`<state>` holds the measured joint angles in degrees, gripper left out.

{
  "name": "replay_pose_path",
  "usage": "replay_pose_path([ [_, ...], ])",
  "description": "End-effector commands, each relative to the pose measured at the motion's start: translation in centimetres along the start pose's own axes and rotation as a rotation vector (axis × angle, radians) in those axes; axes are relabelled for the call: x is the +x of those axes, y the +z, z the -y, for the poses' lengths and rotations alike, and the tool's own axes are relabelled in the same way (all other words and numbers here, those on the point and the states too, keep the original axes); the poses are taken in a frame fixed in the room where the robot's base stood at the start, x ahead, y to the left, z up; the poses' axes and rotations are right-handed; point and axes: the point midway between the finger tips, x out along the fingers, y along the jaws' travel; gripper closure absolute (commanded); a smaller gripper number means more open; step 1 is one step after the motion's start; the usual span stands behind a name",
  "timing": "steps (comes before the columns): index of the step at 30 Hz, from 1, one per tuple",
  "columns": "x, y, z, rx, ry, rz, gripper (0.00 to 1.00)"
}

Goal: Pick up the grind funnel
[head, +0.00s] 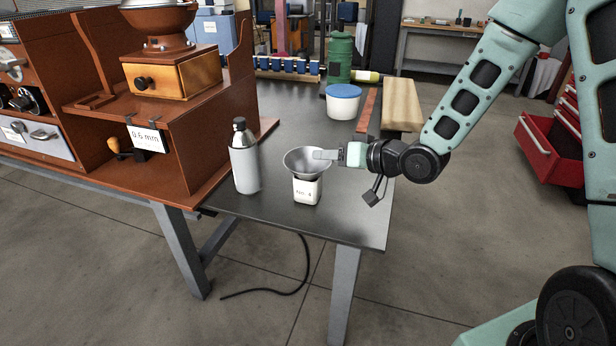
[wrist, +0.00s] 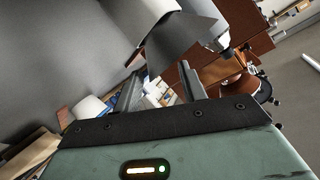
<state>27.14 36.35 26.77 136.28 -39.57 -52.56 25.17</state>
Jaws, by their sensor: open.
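The grind funnel (head: 306,158) is a grey metal cone, wide end up. It sits upright on a small white container (head: 307,190) with a label, near the front edge of the dark table. My gripper (head: 334,155) is open at the right side of the funnel's rim, reaching in from the right. In the wrist view my open fingers (wrist: 160,80) have a grey curved sheet, apparently part of the funnel (wrist: 187,38), just beyond their tips. I cannot tell whether the fingers touch it.
A silver bottle with a black cap (head: 244,160) stands close left of the funnel. A wooden cabinet with a grinder (head: 160,60) is farther left. A white tub with a blue lid (head: 343,101), a green canister (head: 340,55) and a wooden block (head: 402,103) stand behind. The table's front right (head: 355,225) is clear.

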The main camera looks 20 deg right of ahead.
Motion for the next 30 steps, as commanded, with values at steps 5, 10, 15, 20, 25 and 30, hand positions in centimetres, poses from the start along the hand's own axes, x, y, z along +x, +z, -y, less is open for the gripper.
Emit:
replay_pose_path([
  [5, 2.8, 0.5, -0.3, -0.001, -0.003, 0.001, 0.58],
  [10, 4.5, 0.3, -0.2, -0.001, -0.001, 0.001, 0.58],
  [15, 4.8, 0.2, -0.2, 0.0, 0.0, 0.0, 0.58],
  [20, 4.7, 0.2, -0.2, 0.0, 0.0, 0.0, 0.75],
  [25, 4.7, 0.2, -0.2, 0.0, 0.0, 0.0, 1.0],
  [30, 4.7, 0.2, -0.2, 0.0, 0.0, 0.0, 1.0],
])
